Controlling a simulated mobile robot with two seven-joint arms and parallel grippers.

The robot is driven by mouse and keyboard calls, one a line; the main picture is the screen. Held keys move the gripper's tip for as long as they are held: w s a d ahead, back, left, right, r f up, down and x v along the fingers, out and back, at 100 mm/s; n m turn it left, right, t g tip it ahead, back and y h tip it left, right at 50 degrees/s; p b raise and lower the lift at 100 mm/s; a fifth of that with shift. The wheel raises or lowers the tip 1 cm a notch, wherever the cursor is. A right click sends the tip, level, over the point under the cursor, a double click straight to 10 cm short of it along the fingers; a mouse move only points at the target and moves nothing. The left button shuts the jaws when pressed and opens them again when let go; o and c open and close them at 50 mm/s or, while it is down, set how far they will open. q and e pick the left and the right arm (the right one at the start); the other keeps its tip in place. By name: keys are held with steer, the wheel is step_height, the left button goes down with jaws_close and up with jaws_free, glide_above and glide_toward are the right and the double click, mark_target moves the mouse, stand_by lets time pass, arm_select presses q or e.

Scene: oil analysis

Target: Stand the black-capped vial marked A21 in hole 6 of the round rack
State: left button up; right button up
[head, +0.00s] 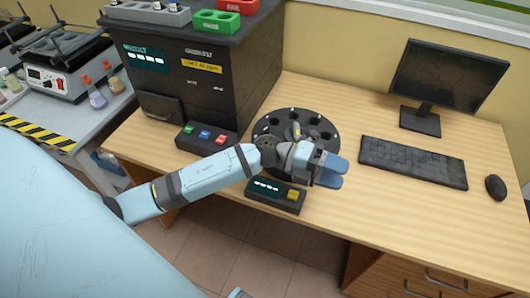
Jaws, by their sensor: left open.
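The round rack (270,119) is black with a ring of dark holes and stands on the wooden desk in the head view. My left arm reaches across its front edge and hides part of it. Hole numbers are too small to read, so I cannot tell which is hole 6. My left gripper (338,172) is open, with its blue fingers just right of and in front of the rack, pointing right. I see nothing between the fingers. I cannot make out a black-capped vial marked A21. My right gripper is not in view.
A small display box with a yellow button (276,194) sits just below my left forearm. A three-button panel (206,139) and a dark cabinet (210,75) stand left of the rack. Monitor (447,80), keyboard (413,162) and mouse (495,187) are at right. The desk's front right is clear.

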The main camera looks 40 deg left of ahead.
arm_select(q)
steer(key=s+a+f+n+t+y, duration=0.3)
steer(key=s+f+n+y, duration=0.4)
steer(key=n, duration=0.9)
steer(key=s+a+f+n+t+y, duration=0.4)
steer(key=s+f+n+y, duration=0.3)
steer(key=f+n, duration=0.7)
steer(key=shift+s+a+n+y, duration=0.3)
steer(key=shift+s+a+n, duration=0.35)
steer(key=shift+n, duration=0.55)
steer(key=shift+d+r, duration=0.1)
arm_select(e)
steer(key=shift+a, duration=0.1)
arm_select(q)
step_height(320, 180, up, 13)
steer(key=a+p, duration=0.1)
steer(key=p, duration=1.5)
steer(key=shift+s+r+m+t, duration=0.2)
steer(key=shift+s+m+t, duration=0.1)
steer(key=shift+s+t, duration=0.1)
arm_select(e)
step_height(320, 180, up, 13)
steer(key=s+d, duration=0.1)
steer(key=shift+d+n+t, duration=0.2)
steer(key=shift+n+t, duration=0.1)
